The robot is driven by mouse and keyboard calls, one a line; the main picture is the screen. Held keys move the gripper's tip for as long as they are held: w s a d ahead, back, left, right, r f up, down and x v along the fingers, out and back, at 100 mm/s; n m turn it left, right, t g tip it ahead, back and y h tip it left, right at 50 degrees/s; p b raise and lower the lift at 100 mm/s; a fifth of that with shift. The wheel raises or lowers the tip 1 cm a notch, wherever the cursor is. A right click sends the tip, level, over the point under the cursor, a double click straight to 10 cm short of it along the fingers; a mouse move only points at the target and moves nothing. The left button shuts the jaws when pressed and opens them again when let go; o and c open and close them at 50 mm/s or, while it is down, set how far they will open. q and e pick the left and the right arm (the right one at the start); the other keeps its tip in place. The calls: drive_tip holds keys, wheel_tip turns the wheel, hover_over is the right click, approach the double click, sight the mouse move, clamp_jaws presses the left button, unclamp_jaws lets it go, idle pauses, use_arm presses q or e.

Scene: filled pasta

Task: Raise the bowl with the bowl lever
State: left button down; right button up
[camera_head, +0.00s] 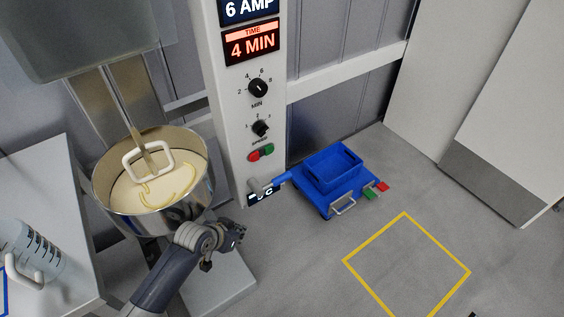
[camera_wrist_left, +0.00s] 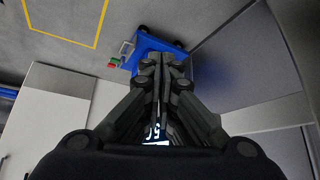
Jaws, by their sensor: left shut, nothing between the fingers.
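The steel bowl (camera_head: 190,205) holds pale dough and stands at the mixer on the left of the head view. A white-framed beater (camera_head: 133,163) reaches down into it. My right gripper is out of view.
The control column (camera_head: 236,110) carries dials, red and green buttons and displays. A blue cart with a bin (camera_head: 327,195) stands right of it. A yellow floor square (camera_head: 374,234) encloses clear floor. A table (camera_head: 55,180) with a clear jug (camera_head: 30,247) is at left.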

use_arm(q)
drive_tip(key=w+d+r+m+h+p, duration=0.1)
drive_tip(key=w+d+r+m, duration=0.1)
drive_tip(key=r, duration=1.1)
drive_tip(key=w+d+r+m+h+p, duration=0.1)
drive_tip(key=d+r+m, duration=0.3)
drive_tip(key=r, duration=1)
drive_tip(key=shift+w+d+r+t+h, duration=0.2)
drive_tip(key=shift+w+d+t+h, duration=0.25)
drive_tip(key=shift+w+d, duration=0.45)
drive_tip(key=shift+s+d+f, duration=0.1)
drive_tip(key=shift+d, duration=0.1)
drive_tip(key=p, duration=0.3)
hover_over(283, 181)
wheel_tip(283, 181, down, 10)
drive_tip(key=r, duration=0.1)
drive_tip(key=shift+s+a+f, duration=0.1)
drive_tip(key=shift+a+f, duration=0.05)
drive_tip(key=shift+f, duration=0.75)
